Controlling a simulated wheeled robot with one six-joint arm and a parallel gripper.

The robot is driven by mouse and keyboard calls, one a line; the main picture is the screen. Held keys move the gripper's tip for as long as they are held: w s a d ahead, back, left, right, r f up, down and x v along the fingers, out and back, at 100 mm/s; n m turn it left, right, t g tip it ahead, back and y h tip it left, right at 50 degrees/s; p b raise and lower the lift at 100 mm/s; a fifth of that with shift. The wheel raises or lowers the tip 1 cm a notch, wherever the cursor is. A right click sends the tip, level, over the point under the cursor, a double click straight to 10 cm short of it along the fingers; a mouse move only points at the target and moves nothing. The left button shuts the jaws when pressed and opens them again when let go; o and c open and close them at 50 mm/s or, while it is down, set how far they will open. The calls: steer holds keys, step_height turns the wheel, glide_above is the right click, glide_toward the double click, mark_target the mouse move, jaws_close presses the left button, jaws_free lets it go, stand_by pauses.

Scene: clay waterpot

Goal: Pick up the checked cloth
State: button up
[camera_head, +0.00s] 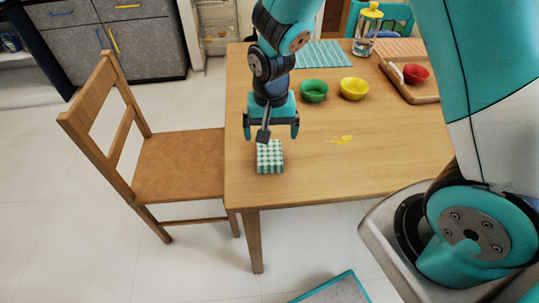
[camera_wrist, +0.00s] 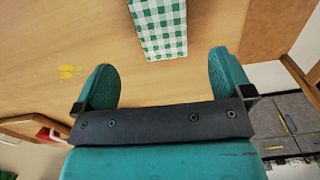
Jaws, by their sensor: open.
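The green-and-white checked cloth (camera_head: 270,158) lies folded on the wooden table near its front left edge. It also shows in the wrist view (camera_wrist: 160,25), cut off by the top edge of the frame. My gripper (camera_head: 272,134) is open and empty, above the table and just behind the cloth in the head view. In the wrist view my two teal fingers (camera_wrist: 166,72) are spread wide, with the cloth beyond the tips and between their lines. I see no contact between the fingers and the cloth.
A yellow spill (camera_head: 341,140) lies right of the cloth. Green (camera_head: 314,91) and yellow (camera_head: 354,88) bowls stand behind it. A tray (camera_head: 425,97) with a red bowl (camera_head: 415,74) is at the back right. A wooden chair (camera_head: 178,165) stands against the table's left side.

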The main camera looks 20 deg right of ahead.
mark_target(270, 152)
step_height(270, 152, down, 8)
steer(key=shift+a+f, duration=0.1)
steer(key=shift+a, duration=0.05)
steer(key=c, duration=1)
